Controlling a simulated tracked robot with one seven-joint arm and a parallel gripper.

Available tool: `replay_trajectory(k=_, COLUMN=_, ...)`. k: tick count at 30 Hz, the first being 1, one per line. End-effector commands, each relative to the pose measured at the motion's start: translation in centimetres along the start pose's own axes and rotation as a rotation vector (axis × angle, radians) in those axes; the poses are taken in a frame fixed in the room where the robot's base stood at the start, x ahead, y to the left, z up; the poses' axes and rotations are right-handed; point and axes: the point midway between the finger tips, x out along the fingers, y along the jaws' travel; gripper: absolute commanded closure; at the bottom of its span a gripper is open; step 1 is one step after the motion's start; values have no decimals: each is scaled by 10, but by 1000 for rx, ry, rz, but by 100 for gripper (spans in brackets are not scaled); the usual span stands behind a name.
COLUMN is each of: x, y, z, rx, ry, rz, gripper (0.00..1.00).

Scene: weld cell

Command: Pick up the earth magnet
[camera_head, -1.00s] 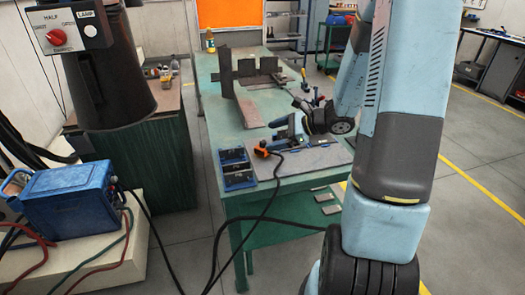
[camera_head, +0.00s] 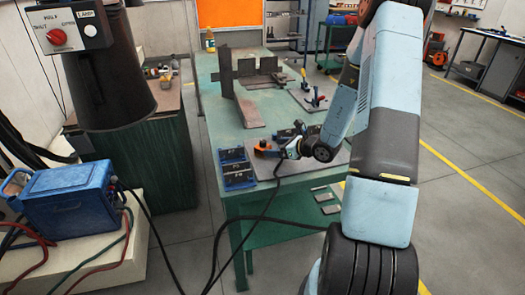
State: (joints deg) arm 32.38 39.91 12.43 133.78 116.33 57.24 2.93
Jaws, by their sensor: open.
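The earth magnet (camera_head: 263,146), small and orange with a dark lower part, sits on a grey plate at the near end of the green table. A black cable (camera_head: 273,186) hangs from beside it over the table's front edge. My gripper (camera_head: 281,152) is just right of the magnet, low over the plate, its jaws open. The fingertips are small and partly hidden by the wrist, so I cannot tell whether they touch the magnet or stand around it.
A blue tray (camera_head: 238,185) with dark compartments lies left of the plate (camera_head: 318,165). Upright brown steel pieces (camera_head: 226,72) stand farther back on the green table (camera_head: 222,121). A blue welding unit (camera_head: 70,199) is at the lower left. A dark hood (camera_head: 108,85) hangs at the upper left.

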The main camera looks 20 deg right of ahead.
Motion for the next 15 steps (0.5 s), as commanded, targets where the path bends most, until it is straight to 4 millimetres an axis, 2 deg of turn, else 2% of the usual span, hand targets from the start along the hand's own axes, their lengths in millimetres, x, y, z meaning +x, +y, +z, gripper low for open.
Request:
replay_trajectory(k=3, x=14, y=0, z=0, rx=0, ry=-1, rz=1, gripper=13)
replay_trajectory(k=11, x=25, y=0, z=-1, rx=0, ry=-1, rz=0, gripper=13)
replay_trajectory(k=15, x=40, y=1, z=-3, rx=0, ry=0, rz=2, gripper=13)
